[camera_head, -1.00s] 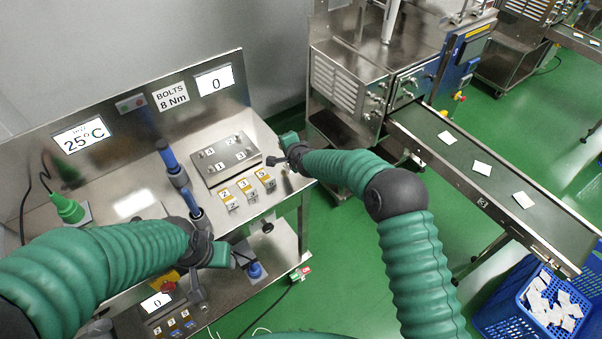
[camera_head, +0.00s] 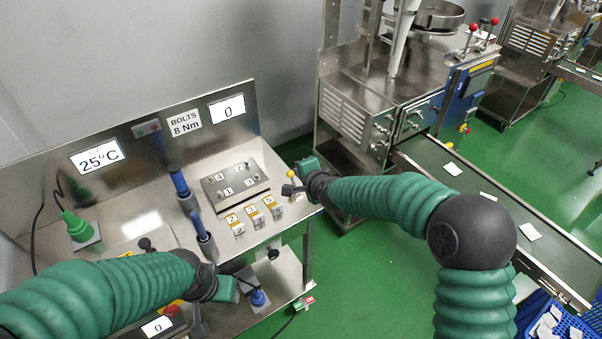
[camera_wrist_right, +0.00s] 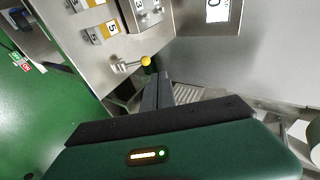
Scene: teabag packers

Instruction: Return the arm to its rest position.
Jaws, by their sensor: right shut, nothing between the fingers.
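My right arm enters at the lower right of the head view. Its gripper (camera_head: 291,190) is at the right edge of the steel bench, beside a small yellow-knobbed lever (camera_head: 291,174). In the right wrist view my right gripper's dark fingers (camera_wrist_right: 158,90) are together with nothing between them; the yellow knob (camera_wrist_right: 147,61) lies just beyond them. I cannot tell whether they touch it. My left arm comes in from the left. Its gripper (camera_head: 228,288) hangs over the front of the bench, and its fingers are too unclear to read.
The steel bench (camera_head: 150,225) carries a numbered plate (camera_head: 236,186), labelled bolt blocks (camera_head: 255,213), blue-handled tools (camera_head: 180,183) and a green tool (camera_head: 78,227). A packing machine (camera_head: 350,110) and conveyor (camera_head: 430,170) stand right. Open green floor lies between.

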